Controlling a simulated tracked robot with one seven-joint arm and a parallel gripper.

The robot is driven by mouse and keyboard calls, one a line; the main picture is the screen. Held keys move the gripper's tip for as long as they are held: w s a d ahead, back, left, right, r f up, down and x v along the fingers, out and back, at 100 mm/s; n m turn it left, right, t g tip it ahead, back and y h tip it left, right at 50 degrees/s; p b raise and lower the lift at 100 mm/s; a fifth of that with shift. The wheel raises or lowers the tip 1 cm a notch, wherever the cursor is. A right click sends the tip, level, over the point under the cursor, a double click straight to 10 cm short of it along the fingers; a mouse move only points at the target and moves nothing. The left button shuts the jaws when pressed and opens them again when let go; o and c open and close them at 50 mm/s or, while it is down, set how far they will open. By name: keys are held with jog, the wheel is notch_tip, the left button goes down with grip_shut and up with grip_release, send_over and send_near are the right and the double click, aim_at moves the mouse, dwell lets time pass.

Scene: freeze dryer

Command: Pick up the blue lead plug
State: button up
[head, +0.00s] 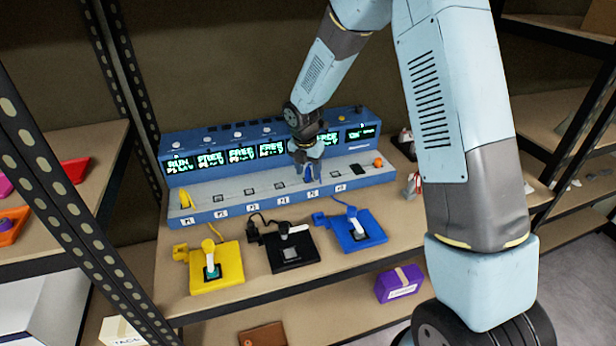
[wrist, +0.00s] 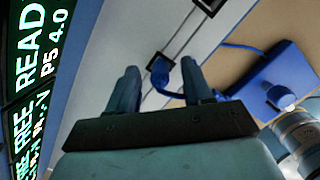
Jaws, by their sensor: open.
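The blue lead plug (wrist: 160,70) sits at a square dark socket on the pale ledge of the long blue console. A blue cable curves from it toward the blue pad (wrist: 265,94), which also shows in the head view (head: 371,234). My gripper (wrist: 160,84) is open, with one finger to each side of the plug's line in the wrist view; the plug shows just beyond the gap between the fingertips. In the head view my gripper (head: 309,172) points down over the right part of the ledge and partly hides the plug. I cannot tell whether the fingers touch it.
The console (head: 270,190) has lit green displays behind the ledge. A yellow plug (head: 185,199) stands at its left end. A yellow pad (head: 216,270) and a black pad (head: 289,254) lie on the shelf in front. A dark shelf post (head: 70,210) rises at left.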

jog(key=shift+f, duration=0.6)
jog(key=shift+c, duration=0.2)
jog(key=shift+w, duration=0.1)
grip_shut()
